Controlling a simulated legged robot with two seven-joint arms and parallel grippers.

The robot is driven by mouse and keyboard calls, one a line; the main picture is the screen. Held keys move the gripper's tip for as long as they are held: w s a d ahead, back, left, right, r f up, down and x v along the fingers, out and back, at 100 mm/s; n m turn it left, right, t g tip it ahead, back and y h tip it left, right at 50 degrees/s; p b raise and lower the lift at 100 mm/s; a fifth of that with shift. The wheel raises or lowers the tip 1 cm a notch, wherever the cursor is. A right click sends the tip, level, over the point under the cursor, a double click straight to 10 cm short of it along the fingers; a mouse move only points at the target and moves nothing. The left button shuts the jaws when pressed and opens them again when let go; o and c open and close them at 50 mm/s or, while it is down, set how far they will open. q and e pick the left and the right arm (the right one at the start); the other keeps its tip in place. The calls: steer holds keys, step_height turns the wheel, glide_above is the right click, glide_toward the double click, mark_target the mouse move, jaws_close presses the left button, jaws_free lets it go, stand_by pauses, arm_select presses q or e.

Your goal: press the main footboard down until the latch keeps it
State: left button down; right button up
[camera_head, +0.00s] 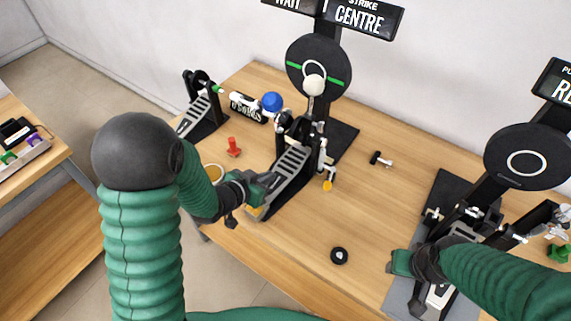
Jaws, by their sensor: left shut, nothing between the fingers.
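The middle pedal has a slotted grey footboard (287,175) sloping up to a black frame. It is not marked as main, so I cannot be sure which footboard is meant. Its white-headed beater (314,85) stands in front of a black disc (337,67) with green marks. My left gripper (270,181) is shut and empty at the left edge of this footboard; contact is unclear. A right pedal (437,296) stands on a grey plate. My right gripper (398,263) is over it, hiding much of its footboard; its finger gap does not show. No latch is clearly distinguishable.
A smaller pedal (202,112) stands at the back left, with a labelled cylinder (248,107) and blue ball (272,102) beside it. A red piece (233,147), black ring (339,256) and small black piece (381,159) lie on the wooden table (365,205). Signs hang above.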

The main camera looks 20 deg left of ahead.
arm_select(q)
steer(key=shift+s+a, duration=0.2)
steer(key=shift+s, duration=0.35)
steer(key=shift+s+a, duration=0.2)
steer(key=shift+s, duration=0.35)
step_height(320, 180, up, 4)
steer(key=p, duration=0.3)
steer(key=shift+p, duration=0.4)
